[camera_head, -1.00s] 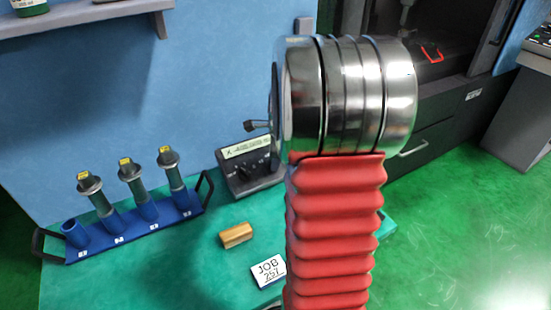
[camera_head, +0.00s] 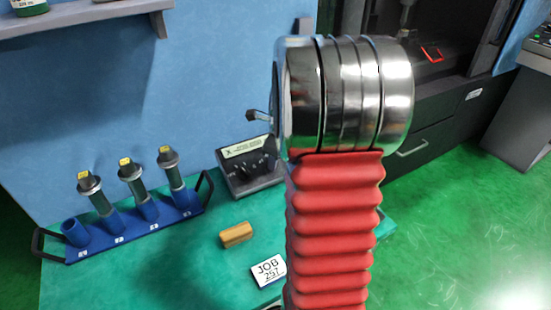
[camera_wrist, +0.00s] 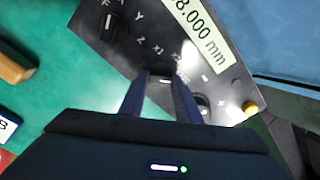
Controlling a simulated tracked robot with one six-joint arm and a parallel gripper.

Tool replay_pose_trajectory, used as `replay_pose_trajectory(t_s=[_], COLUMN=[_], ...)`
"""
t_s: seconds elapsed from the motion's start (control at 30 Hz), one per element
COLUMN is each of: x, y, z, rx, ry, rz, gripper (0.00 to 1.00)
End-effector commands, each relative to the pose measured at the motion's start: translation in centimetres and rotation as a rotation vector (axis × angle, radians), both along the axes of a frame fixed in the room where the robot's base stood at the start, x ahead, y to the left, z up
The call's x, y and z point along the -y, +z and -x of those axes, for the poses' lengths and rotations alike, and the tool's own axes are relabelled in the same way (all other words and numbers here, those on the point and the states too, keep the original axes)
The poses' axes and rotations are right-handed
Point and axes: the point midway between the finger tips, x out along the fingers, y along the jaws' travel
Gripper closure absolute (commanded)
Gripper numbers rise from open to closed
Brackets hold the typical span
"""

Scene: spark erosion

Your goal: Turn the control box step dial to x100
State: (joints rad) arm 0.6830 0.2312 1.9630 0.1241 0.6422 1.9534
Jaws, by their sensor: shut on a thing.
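The control box (camera_head: 250,178) stands on the green table, partly behind my arm in the head view. In the wrist view its dark panel (camera_wrist: 225,85) fills the upper middle, with a display reading "8.000 mm" at its visible end. My gripper (camera_wrist: 166,84) is shut on the step dial (camera_wrist: 165,79), a dark knob with a pale mark. Small step labels lie around its upper right side; the "x1" label is readable. Which label the dial points at cannot be told. The fingers hide much of the dial. The head view does not show the fingertips clearly.
Another knob (camera_wrist: 110,27) sits left by the axis letters, and one (camera_wrist: 202,106) sits close right of the fingers. A yellow button (camera_wrist: 250,108) is at the panel edge. A brass block (camera_head: 236,235), a job card (camera_head: 268,270) and a blue electrode rack (camera_head: 130,228) lie nearby.

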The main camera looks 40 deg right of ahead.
Motion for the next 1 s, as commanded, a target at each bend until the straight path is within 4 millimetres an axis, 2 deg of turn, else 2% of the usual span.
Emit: replay_pose_trajectory(t_s=[0.03, 0.07, 0.3, 0.67, 0.87, 1.0], x=[0.0, 0.0, 0.0, 0.0, -0.2, -0.5], y=[0.0, 0.0, 0.0, 0.3, 2.1, 4.2], z=[0.1, 0.1, 0.0, 0.1, 0.5, 1.2], rx=[-0.001, -0.001, 0.0, 0.001, 0.003, 0.003], ry=[-0.002, -0.002, -0.001, 0.0, 0.0, 0.0], rz=[-0.002, -0.002, -0.001, 0.001, 0.002, 0.003], gripper=[0.93, 0.7, 0.53, 0.52, 0.52, 0.52])
